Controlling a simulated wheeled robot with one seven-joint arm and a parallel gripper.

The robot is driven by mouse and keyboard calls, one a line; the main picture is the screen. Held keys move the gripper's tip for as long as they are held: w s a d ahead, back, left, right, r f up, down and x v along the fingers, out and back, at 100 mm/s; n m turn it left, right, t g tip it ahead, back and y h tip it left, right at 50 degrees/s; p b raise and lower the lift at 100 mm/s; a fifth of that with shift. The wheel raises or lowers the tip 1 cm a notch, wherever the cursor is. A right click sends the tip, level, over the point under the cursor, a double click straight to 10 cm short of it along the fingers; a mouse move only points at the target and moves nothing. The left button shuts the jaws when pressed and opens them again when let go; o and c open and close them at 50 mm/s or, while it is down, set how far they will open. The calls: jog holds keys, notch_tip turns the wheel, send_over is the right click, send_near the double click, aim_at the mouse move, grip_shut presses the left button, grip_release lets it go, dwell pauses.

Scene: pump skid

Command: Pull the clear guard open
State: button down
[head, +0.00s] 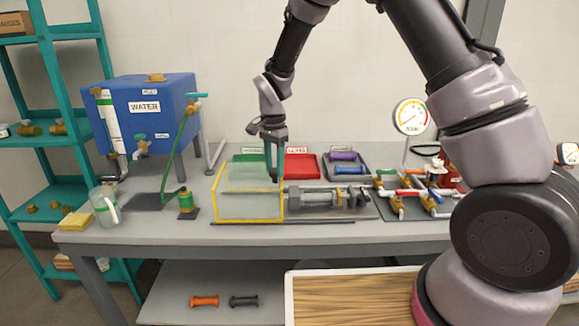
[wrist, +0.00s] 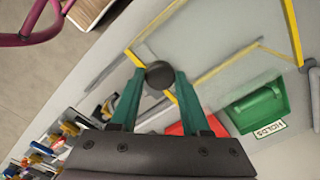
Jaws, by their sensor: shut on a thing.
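The clear guard (head: 250,205) is a see-through box with yellow edges, on the middle of the bench. It stands at the left end of the grey pump and shaft (head: 310,197), whose right part shows bare beside it. My gripper (head: 274,172) points down at the guard's upper right edge. In the wrist view, its teal fingers (wrist: 158,82) are shut on a round black knob (wrist: 160,73) by the guard's yellow-edged clear panel (wrist: 235,35).
Behind the guard are a green tray (head: 243,158), a red tray (head: 302,166) and a dark tray (head: 362,158) with coloured handles. A pipe assembly (head: 408,193) is at right. A blue water tank (head: 172,90) and a jug (head: 104,208) are at left. The bench's front edge is clear.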

jog(key=shift+a, duration=0.25)
jog(key=shift+c, duration=1.9)
grip_release()
jog(key=shift+r, duration=0.1)
notch_tip(320, 180, up, 11)
